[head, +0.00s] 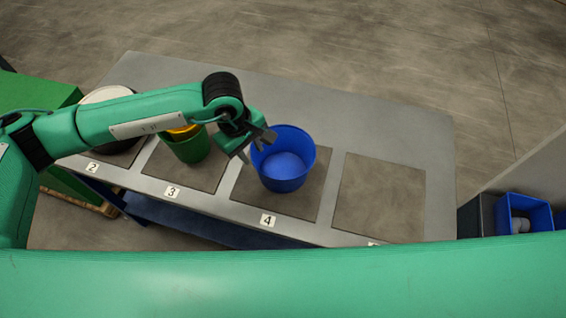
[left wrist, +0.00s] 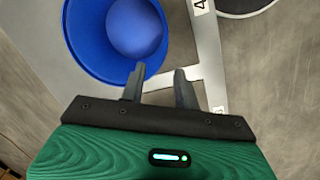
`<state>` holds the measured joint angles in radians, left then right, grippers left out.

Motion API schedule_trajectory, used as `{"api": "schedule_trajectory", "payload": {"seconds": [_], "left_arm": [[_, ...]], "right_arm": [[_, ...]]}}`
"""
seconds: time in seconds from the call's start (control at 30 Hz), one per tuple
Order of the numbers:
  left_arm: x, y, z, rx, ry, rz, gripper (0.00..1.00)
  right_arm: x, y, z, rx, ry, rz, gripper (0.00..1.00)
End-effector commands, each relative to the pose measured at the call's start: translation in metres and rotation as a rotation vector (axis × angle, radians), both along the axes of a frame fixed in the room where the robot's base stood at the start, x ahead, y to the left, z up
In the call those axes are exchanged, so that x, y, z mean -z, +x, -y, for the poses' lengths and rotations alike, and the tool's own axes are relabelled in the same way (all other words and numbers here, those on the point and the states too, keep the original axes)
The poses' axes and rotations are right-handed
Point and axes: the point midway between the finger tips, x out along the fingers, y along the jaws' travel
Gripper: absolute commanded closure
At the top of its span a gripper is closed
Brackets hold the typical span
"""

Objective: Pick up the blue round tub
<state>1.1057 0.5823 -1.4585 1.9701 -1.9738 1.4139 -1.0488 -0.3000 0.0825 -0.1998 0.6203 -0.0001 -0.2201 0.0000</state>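The blue round tub (head: 285,165) stands upright and open-topped on the dark square marked 4 on the grey table. It looks empty inside. In the left wrist view, the tub (left wrist: 92,45) fills the upper left. My left gripper (head: 259,147) is at the tub's left rim, with its fingers apart. In the left wrist view, one finger of the gripper (left wrist: 160,72) overlaps the tub's rim and the other lies outside it. I cannot tell whether either finger touches the tub. My right gripper is not in view.
A green bin with yellow inside (head: 189,144) stands on square 3, partly behind my left arm. A round white-topped container (head: 106,95) stands on square 2. The square (head: 380,197) right of the tub is empty. A blue crate (head: 524,213) stands at far right.

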Motion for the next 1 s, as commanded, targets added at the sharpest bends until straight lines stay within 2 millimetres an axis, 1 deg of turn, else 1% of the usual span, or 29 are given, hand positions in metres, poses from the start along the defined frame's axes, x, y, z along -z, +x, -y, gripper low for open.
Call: {"api": "schedule_trajectory", "payload": {"seconds": [0.1, 0.33, 0.4, 0.53, 0.67, 0.83, 0.9, 1.0], "left_arm": [[0.019, -0.001, 0.003, 0.0, 0.004, -0.005, 0.68], [0.061, -0.001, 0.011, -0.002, 0.001, -0.007, 0.68], [0.069, 0.0, 0.013, -0.001, -0.001, -0.004, 0.68], [0.077, 0.0, 0.014, 0.0, -0.001, -0.004, 0.68], [0.084, -0.003, 0.015, 0.0, 0.0, -0.006, 0.68], [0.103, -0.006, 0.018, -0.001, -0.001, -0.006, 0.68], [0.114, -0.006, 0.019, -0.002, 0.0, -0.007, 0.68], [0.123, -0.005, 0.021, -0.001, -0.001, -0.005, 0.68]], "right_arm": [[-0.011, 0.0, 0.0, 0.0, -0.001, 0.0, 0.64], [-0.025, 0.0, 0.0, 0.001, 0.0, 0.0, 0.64], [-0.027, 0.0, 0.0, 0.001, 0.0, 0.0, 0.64], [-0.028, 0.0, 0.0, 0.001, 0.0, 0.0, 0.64], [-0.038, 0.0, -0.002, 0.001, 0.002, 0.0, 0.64], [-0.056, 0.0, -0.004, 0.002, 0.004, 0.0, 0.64], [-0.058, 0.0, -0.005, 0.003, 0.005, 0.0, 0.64], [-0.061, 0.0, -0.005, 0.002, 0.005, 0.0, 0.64]]}}
